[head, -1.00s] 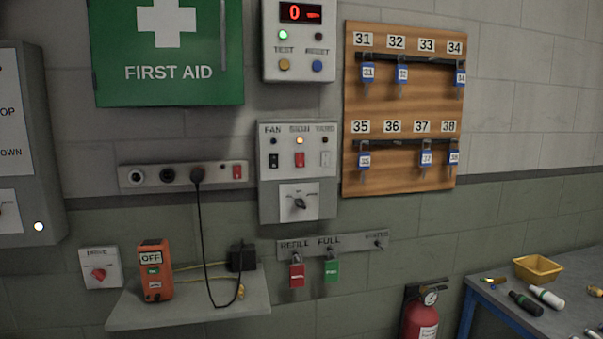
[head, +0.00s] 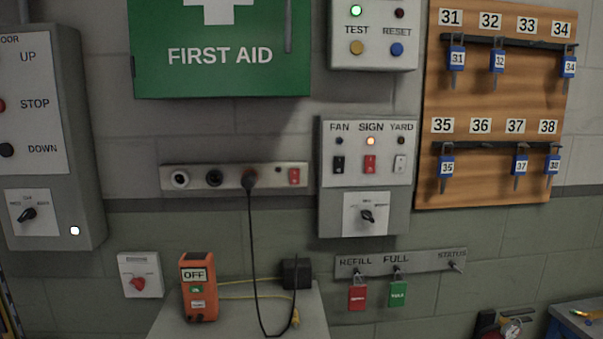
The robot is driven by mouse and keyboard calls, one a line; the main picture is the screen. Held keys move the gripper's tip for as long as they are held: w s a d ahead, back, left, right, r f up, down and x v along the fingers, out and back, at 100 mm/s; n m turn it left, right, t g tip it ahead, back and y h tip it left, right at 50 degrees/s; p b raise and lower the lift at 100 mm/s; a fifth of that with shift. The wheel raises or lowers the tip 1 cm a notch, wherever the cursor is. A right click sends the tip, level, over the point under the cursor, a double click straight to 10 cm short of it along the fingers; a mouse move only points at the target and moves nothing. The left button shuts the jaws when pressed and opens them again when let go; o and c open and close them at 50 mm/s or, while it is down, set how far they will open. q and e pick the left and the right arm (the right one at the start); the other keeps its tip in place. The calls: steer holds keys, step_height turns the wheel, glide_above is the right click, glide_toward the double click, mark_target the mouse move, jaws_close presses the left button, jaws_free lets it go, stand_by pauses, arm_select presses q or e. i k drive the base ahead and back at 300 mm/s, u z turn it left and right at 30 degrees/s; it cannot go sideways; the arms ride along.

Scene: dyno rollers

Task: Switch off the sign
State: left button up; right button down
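The switch panel (head: 333,205) is a grey box on the wall, right of centre in the head view. It carries three switches labelled FAN, SIGN and YARD. A black rotary knob (head: 367,216) is below. Neither of my grippers is in the view.
A socket strip (head: 235,177) with a plugged black cable is left of the panel. Below are a shelf (head: 245,318) with an orange OFF device (head: 198,287), and hooks with a red tag (head: 357,298) and green tag (head: 398,294). A key board (head: 490,110) hangs close on the right.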

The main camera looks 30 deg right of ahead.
mark_target(369, 161)
steer(key=z, duration=0.1)
steer(key=i, duration=1.05)
steer(key=z, duration=0.8)
